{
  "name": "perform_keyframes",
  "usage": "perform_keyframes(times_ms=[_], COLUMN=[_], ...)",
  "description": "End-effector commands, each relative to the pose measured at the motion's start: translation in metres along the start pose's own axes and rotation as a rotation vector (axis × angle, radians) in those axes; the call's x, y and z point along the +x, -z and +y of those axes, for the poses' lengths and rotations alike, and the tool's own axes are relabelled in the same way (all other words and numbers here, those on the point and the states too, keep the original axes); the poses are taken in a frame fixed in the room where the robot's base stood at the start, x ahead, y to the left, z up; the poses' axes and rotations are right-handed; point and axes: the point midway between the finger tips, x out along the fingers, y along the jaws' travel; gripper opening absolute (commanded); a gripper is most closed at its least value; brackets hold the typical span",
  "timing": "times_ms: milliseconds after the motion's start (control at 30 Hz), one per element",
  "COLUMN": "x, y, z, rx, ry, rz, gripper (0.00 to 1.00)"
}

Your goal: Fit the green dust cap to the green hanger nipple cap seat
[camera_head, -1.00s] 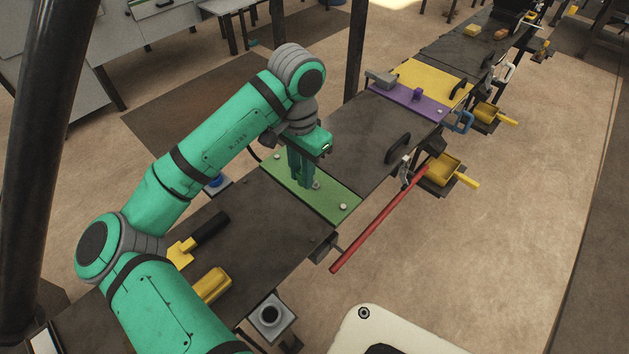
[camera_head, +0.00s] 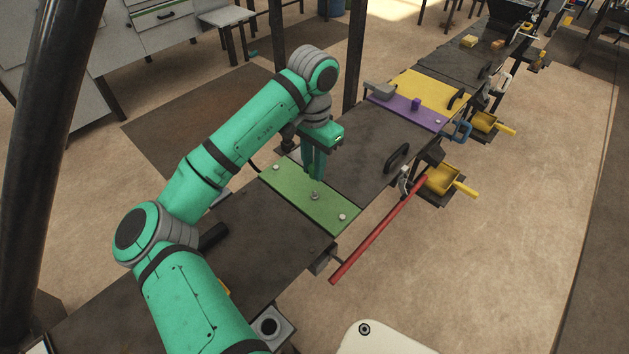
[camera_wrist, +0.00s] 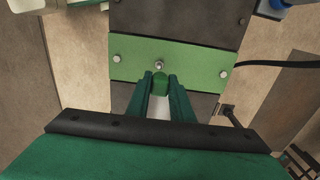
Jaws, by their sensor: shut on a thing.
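The green plate (camera_head: 290,188) lies across the dark bench and has a small metal nipple (camera_head: 315,195) in its middle. The plate (camera_wrist: 200,62) and nipple (camera_wrist: 158,66) also show in the wrist view. My gripper (camera_head: 316,176) points down over the plate, its tips just above and behind the nipple in the head view. In the wrist view my gripper (camera_wrist: 160,84) is shut on the green dust cap (camera_wrist: 160,79), which sits between the fingertips, apparently just short of the nipple. The fingers partly hide the cap, and its height above the plate is unclear.
Bolts (camera_head: 342,216) stand at the plate's ends. A black handle (camera_head: 398,157) rises from the panel to the right. A long red bar (camera_head: 380,230) runs along the bench's front side. A purple plate (camera_head: 405,110) and yellow plate (camera_head: 430,88) lie farther off.

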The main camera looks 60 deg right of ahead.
Motion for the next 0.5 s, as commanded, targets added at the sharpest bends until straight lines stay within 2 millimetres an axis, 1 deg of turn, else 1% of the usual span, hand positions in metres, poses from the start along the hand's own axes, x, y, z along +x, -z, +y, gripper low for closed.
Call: perform_keyframes(times_ms=[300,500], x=[0.028,0.044], y=[-0.001,0.004], z=[0.001,0.004], rx=[0.000,0.008], ry=[-0.003,-0.002], rz=[-0.001,-0.001], gripper=[0.00,0.00])
